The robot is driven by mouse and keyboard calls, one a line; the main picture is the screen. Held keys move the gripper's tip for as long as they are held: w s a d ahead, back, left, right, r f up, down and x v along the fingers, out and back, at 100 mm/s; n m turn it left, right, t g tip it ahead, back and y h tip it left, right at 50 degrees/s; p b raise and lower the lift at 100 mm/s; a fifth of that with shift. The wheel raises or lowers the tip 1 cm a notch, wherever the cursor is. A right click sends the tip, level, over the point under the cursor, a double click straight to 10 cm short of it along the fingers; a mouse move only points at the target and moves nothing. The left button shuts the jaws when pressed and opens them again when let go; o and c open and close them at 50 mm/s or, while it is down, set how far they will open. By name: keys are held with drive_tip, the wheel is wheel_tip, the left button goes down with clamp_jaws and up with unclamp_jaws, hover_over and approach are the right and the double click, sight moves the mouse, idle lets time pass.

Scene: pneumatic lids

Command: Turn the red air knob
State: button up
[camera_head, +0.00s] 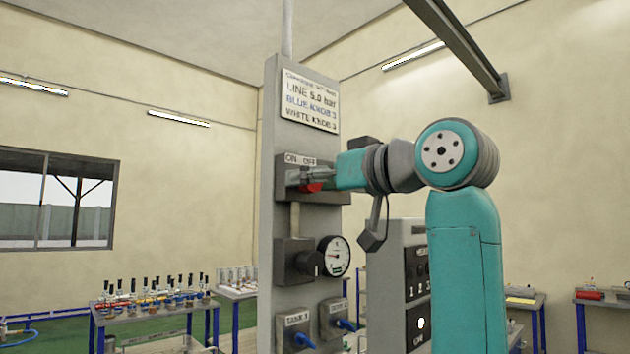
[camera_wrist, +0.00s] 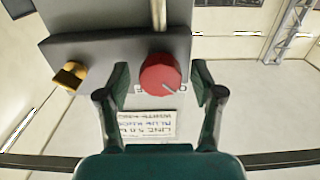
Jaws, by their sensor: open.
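The red air knob (camera_wrist: 160,74) is round, with a pale pointer line toward its lower right in the wrist view. It sits on a dark grey valve block, below an ON/OFF label in the head view, where part of it shows red (camera_head: 311,187). My gripper (camera_wrist: 161,82) is open, with one finger on each side of the knob. Narrow gaps show between the fingers and the knob in the wrist view. In the head view my gripper (camera_head: 302,178) is at the front of the block and hides part of the knob.
The block is on a grey column (camera_head: 272,120) with a sign (camera_head: 310,100). A pressure gauge (camera_head: 334,257) and blue-levered valves are below. A brass fitting (camera_wrist: 70,75) sticks out left of the knob. A grey cabinet (camera_head: 398,285) stands to the right.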

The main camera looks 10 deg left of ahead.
drive_tip(key=c, duration=1.1)
drive_tip(key=shift+c, duration=0.2)
drive_tip(key=shift+m, duration=0.4)
drive_tip(key=m, duration=1.7)
